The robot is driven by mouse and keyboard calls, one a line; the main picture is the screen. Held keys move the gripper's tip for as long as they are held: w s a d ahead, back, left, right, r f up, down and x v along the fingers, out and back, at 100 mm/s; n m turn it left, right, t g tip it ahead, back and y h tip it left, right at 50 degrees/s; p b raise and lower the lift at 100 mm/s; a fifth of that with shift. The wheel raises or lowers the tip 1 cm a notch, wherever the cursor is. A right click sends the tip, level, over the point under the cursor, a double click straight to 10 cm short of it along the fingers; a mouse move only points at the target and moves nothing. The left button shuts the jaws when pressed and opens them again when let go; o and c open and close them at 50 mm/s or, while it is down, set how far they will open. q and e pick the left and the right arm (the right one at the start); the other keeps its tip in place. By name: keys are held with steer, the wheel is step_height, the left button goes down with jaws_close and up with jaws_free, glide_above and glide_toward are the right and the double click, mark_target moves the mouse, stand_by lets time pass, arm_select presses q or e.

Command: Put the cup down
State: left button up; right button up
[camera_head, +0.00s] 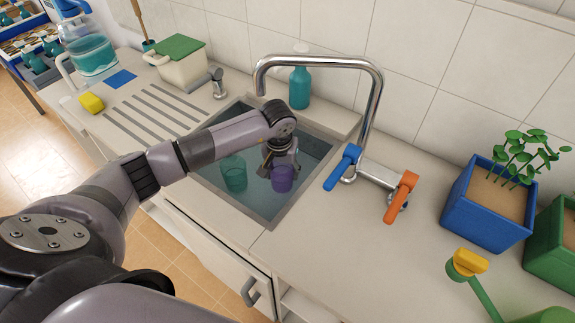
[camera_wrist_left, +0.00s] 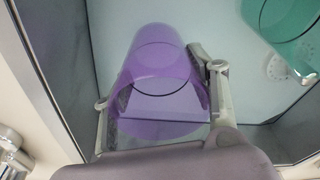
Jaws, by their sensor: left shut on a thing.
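A see-through purple cup (camera_head: 283,178) is in the sink (camera_head: 236,108) in the head view. My left gripper (camera_head: 283,160) reaches down into the sink from the left and is shut on this cup. In the left wrist view the purple cup (camera_wrist_left: 160,75) sits between the two fingers (camera_wrist_left: 160,95), close to the sink wall. I cannot tell whether the cup touches the sink floor. A see-through teal cup (camera_head: 233,173) stands in the sink to the left of the purple one. It also shows in the left wrist view (camera_wrist_left: 290,30). My right gripper is not in view.
A tall curved faucet (camera_head: 330,62) with a blue handle (camera_head: 342,168) and an orange handle (camera_head: 402,196) stands beside the sink. A teal bottle (camera_head: 299,88) is behind it. Planters (camera_head: 488,203) stand at the right. The ribbed drainboard (camera_head: 150,110) at the left is clear.

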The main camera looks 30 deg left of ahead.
arm_select(q)
steer(key=shift+w+d+r, duration=0.1)
steer(key=shift+w, duration=0.5)
steer(key=shift+w+d+r, duration=0.1)
steer(key=shift+w, duration=0.45)
steer(key=shift+w+f+p, duration=0.1)
steer(key=shift+f+p, duration=0.3)
steer(key=shift+p, duration=0.2)
steer(key=shift+f, duration=0.3)
steer(key=shift+f, duration=0.2)
steer(key=o, duration=1)
steer(key=shift+c, duration=0.2)
steer(key=shift+r, duration=0.1)
